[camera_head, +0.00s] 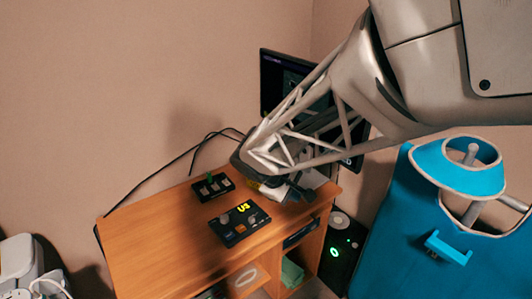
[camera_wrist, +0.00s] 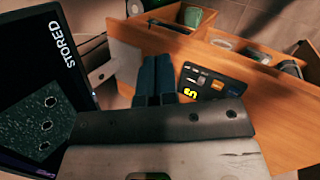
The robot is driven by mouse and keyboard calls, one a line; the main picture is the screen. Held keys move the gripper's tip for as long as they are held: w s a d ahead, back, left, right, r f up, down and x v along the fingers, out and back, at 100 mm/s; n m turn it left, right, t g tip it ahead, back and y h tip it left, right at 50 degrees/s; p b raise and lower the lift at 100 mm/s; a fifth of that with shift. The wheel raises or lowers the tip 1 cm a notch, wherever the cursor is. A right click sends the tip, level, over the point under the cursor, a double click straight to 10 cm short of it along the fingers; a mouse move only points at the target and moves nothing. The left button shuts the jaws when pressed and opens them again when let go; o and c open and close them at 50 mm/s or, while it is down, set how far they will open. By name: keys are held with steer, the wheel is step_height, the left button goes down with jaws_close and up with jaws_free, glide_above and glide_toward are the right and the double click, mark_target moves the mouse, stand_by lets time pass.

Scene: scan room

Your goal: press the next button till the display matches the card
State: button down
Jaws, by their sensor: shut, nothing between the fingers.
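A black button box (camera_head: 239,226) lies on the wooden desk. Its lit yellow display (camera_head: 243,207) shows characters like "U3", too small to read surely. Round grey buttons and an orange one are on its face; I cannot read their labels. The box also shows in the wrist view (camera_wrist: 211,83), upside down, to the right of my fingers. My gripper (camera_head: 297,190) is over the desk's right part, beside the box and apart from it. Its blue fingers (camera_wrist: 156,60) are shut and empty. I cannot make out the card for certain.
A black panel (camera_head: 212,188) with pale switches and a green part stands behind the box on the desk (camera_head: 150,240). A monitor (camera_head: 285,75) is behind my arm; "STORED" shows on its screen (camera_wrist: 45,80). A blue chair-like thing (camera_head: 410,240) stands at right. The desk's left is clear.

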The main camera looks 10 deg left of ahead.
steer(key=w+a+f+n+t, duration=0.1)
steer(key=a+f+n, duration=0.15)
steer(key=a, duration=0.25)
steer(key=w+a+f+n+t, duration=0.1)
steer(key=w+a+f+n, duration=0.15)
steer(key=a, duration=0.25)
steer(key=n+t, duration=0.2)
glide_above(230, 236)
step_height(230, 236, down, 6)
steer(key=shift+s+f, duration=0.1)
steer(key=shift+f, duration=0.1)
steer(key=shift+f, duration=4.2)
steer(key=shift+f, duration=0.85)
steer(key=shift+r, duration=0.8)
steer(key=shift+r, duration=0.15)
